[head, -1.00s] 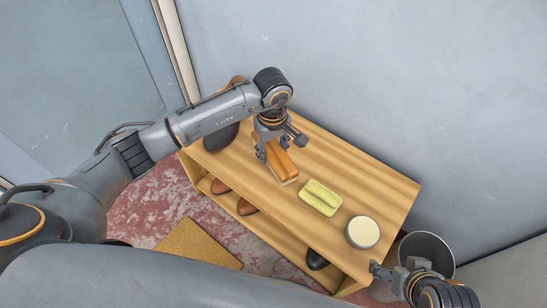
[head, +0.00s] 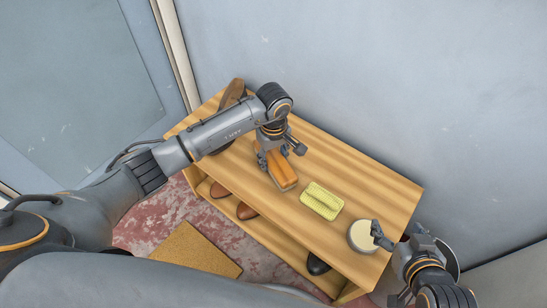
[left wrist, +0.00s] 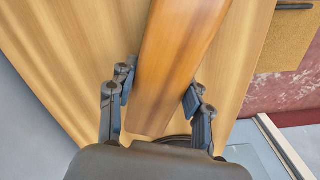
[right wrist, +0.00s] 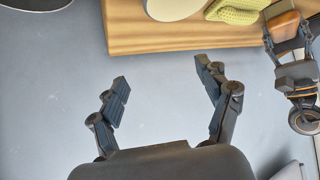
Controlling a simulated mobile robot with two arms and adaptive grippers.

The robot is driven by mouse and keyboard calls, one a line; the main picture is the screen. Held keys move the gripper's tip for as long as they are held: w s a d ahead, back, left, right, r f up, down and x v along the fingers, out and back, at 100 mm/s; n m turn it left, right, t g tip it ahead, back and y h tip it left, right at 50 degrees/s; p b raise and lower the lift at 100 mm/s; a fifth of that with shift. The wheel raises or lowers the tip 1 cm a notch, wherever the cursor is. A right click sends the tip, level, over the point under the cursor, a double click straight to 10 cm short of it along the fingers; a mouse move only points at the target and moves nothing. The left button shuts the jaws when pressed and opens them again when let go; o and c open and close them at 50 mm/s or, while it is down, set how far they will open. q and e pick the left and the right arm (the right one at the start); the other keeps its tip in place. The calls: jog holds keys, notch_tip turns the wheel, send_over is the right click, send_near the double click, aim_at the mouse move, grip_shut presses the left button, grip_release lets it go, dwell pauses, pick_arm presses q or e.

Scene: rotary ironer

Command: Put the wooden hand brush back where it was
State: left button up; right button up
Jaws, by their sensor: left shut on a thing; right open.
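The wooden hand brush (head: 284,173) is a long orange-brown block on top of the light wooden bench (head: 340,165). My left gripper (head: 273,158) is shut on the brush, with its fingers on both sides of it. The left wrist view shows the brush's wooden back (left wrist: 175,65) between the fingers. Whether the brush touches the bench top is hard to tell. My right gripper (right wrist: 165,95) is open and empty. In the head view it is near the bench's right end, partly over the round tin.
A folded yellow-green cloth (head: 321,201) and a round tin with a pale top (head: 361,236) sit to the right of the brush. A brown shoe (head: 233,95) stands at the bench's left end. Shoes (head: 246,211) lie on the lower shelf. A mat (head: 195,250) lies on the floor.

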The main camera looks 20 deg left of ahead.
aim_at(273, 156)
pick_arm(q)
jog(key=shift+f, duration=0.1)
pick_arm(e)
jog(key=shift+w+a+r, duration=0.1)
jog(key=shift+w+r, duration=0.1)
jog(key=shift+w, duration=0.1)
pick_arm(q)
jog(key=o, duration=1.1)
pick_arm(e)
jog(key=shift+r, duration=0.1)
pick_arm(q)
notch_tip(273, 156, up, 11)
jog(key=p, duration=0.2)
jog(key=shift+r+p, duration=0.2)
jog(key=shift+p, duration=0.1)
jog(key=shift+r, duration=0.45)
pick_arm(e)
jog(key=s+d+f+g, duration=0.2)
jog(key=s+g, duration=0.1)
jog(key=s, duration=0.2)
jog(key=s+d+f+g+h, duration=0.1)
jog(key=s+f+g, duration=0.2)
jog(key=s, duration=0.3)
jog(key=shift+s+d+h, duration=0.25)
jog(key=shift+d+h, duration=0.05)
jog(key=shift+d, duration=0.1)
